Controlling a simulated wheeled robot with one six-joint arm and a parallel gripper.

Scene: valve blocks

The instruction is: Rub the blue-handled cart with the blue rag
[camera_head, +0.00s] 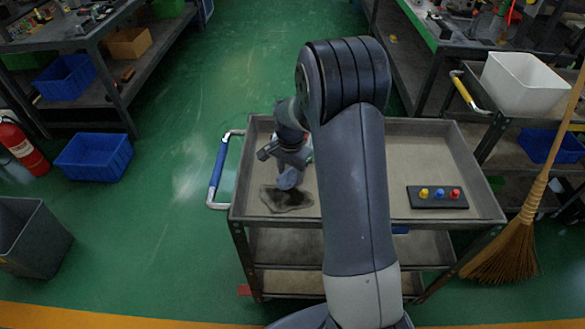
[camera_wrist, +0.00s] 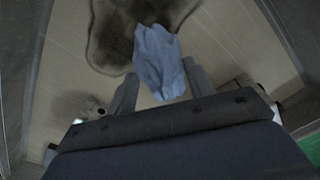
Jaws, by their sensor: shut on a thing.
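The blue-handled cart (camera_head: 400,160) stands in front of me, its blue handle (camera_head: 217,165) at the left end. A dark stain (camera_head: 287,199) lies on the left part of its top tray; it also shows at the top of the wrist view (camera_wrist: 110,35). My gripper (camera_head: 290,172) is over the left part of the tray, shut on the blue rag (camera_head: 289,180). In the wrist view the rag (camera_wrist: 160,62) hangs bunched between the fingers, partly over the stain's edge. I cannot tell whether the rag touches the tray.
A black block with yellow, blue and red knobs (camera_head: 438,196) sits on the tray's right side. A yellow-handled cart with a white bin (camera_head: 522,84) and a broom (camera_head: 512,240) stand to the right.

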